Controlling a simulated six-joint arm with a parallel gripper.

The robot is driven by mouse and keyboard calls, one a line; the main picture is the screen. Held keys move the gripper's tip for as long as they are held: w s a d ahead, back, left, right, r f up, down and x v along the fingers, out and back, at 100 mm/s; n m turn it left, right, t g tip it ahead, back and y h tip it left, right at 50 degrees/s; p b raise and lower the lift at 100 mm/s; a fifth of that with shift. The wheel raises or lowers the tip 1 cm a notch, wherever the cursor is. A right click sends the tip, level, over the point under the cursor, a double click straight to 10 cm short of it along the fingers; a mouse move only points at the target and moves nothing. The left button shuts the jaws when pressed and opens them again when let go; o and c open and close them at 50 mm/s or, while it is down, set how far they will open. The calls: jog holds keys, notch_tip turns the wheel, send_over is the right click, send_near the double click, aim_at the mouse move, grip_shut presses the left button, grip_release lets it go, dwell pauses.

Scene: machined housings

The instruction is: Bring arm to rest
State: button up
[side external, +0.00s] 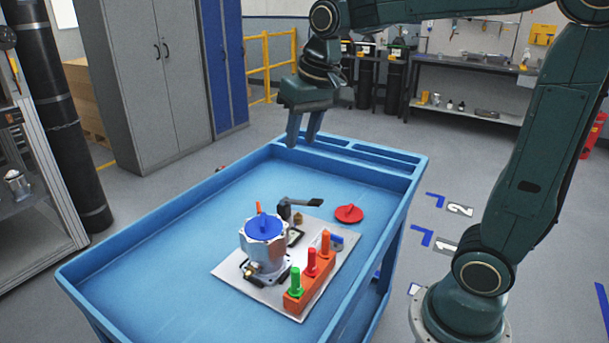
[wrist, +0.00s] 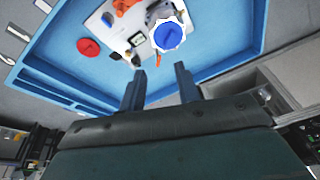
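My gripper (side external: 304,138) hangs from my raised arm above the far part of the blue cart (side external: 160,219), well clear of the parts on it. Its two fingers stand apart with nothing between them; they show in the wrist view (wrist: 161,88) too. On a pale plate (side external: 232,272) in the cart stands a metal housing (side external: 262,250) with a blue lid (side external: 264,227) on top. The lid also shows in the wrist view (wrist: 167,35). A red lid (side external: 348,214) lies at the plate's far right edge.
An orange block (side external: 306,292) on the plate holds a green plug (side external: 296,281), a red plug (side external: 311,262) and an orange plug (side external: 325,242). A dark-handled tool (side external: 300,203) lies behind the housing. The cart's left side is bare. Grey cabinets (side external: 160,80) stand behind.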

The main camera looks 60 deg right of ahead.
jog(key=s+a+f+n+t, duration=0.1)
jog(key=s+f+n, duration=0.1)
jog(key=s, duration=0.6)
jog(key=s+a+f+n+t, duration=0.1)
jog(key=s+a, duration=0.1)
jog(key=s, duration=0.6)
jog(key=shift+s+f+n, duration=0.3)
jog(key=shift+f+n, duration=0.1)
jog(key=shift+w, duration=0.2)
